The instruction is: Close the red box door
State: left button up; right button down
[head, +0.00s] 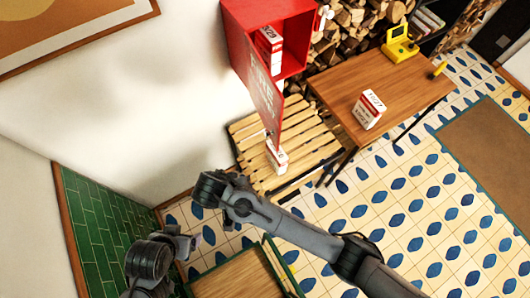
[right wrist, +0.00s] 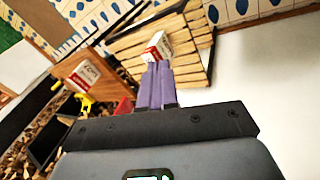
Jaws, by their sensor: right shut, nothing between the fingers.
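The red box (head: 292,22) stands at the top of the head view, its front open. Its red door (head: 263,92), with white lettering, hangs swung out over the slatted bench. A white and red carton (head: 268,40) stands inside the box. My right gripper (right wrist: 157,66) is shut and empty in the right wrist view, its purple fingers pointing toward a carton (right wrist: 157,44) on the bench. A small red piece (right wrist: 123,107) beside the fingers may be part of the box or door. Contact with the door cannot be seen.
The slatted bench (head: 247,128) lies below the door, with a carton (head: 276,158) on it. A wooden table (head: 403,83) at right bears another carton (head: 369,108) and a yellow device (head: 399,46). Stacked logs (head: 350,40) are behind. White wall (head: 120,110) fills the left.

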jog(key=w+a+r+t, duration=0.2)
jog(key=w+r+t, duration=0.2)
jog(key=w+r, duration=0.65)
pick_arm(q)
jog(key=f+b, duration=0.2)
jog(key=shift+s+f+b, duration=0.2)
jog(key=shift+f+b, duration=0.05)
jog(key=shift+b, duration=0.15)
pick_arm(e)
jog(key=w+d+f, duration=0.4)
jog(key=d+f, duration=0.2)
jog(key=d, duration=0.1)
jog(key=shift+w, duration=0.15)
pick_arm(q)
jog(key=shift+d, duration=0.2)
